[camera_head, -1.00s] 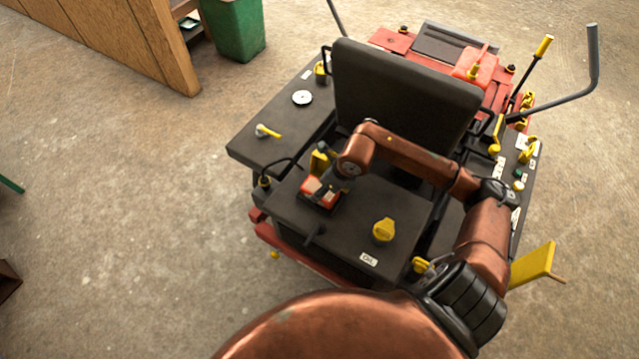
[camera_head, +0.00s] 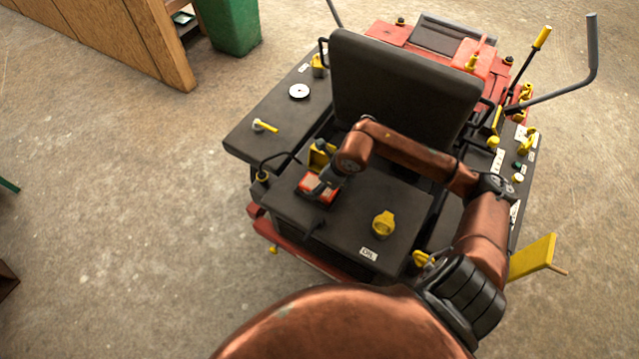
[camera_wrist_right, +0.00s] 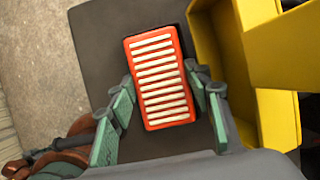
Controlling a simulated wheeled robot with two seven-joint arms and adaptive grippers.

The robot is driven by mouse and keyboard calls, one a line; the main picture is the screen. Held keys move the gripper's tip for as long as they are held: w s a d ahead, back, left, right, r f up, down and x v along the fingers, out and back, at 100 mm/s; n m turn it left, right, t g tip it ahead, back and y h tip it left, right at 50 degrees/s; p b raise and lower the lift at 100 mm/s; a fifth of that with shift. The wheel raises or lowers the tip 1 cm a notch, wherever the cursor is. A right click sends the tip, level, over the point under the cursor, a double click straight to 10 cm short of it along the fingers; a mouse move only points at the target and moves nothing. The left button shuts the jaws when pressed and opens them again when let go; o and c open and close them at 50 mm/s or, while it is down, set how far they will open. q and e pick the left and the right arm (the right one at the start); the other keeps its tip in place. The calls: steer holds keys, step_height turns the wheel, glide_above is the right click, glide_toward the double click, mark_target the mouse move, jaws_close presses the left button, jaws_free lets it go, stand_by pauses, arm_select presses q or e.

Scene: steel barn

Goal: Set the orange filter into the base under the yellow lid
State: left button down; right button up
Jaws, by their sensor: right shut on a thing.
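The orange filter (camera_wrist_right: 160,78) has pale pleats and lies between the fingers of my right gripper (camera_wrist_right: 165,92), which is shut on it at its two long sides. In the head view the filter (camera_head: 313,187) shows as a small orange block under my right gripper (camera_head: 326,183), at the left end of the machine's dark front deck. The yellow lid (camera_head: 320,155) stands open just behind it; in the wrist view the lid (camera_wrist_right: 218,45) is at the right, close to the fingers. I cannot make out the base clearly. My left gripper is out of view.
The deck (camera_head: 345,225) carries a yellow oil cap (camera_head: 383,223) to the right of the filter. A black seat (camera_head: 400,85) rises behind my right arm. Open concrete floor lies left of the machine.

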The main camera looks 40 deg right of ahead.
steer(key=shift+f, duration=0.1)
steer(key=o, duration=1.4)
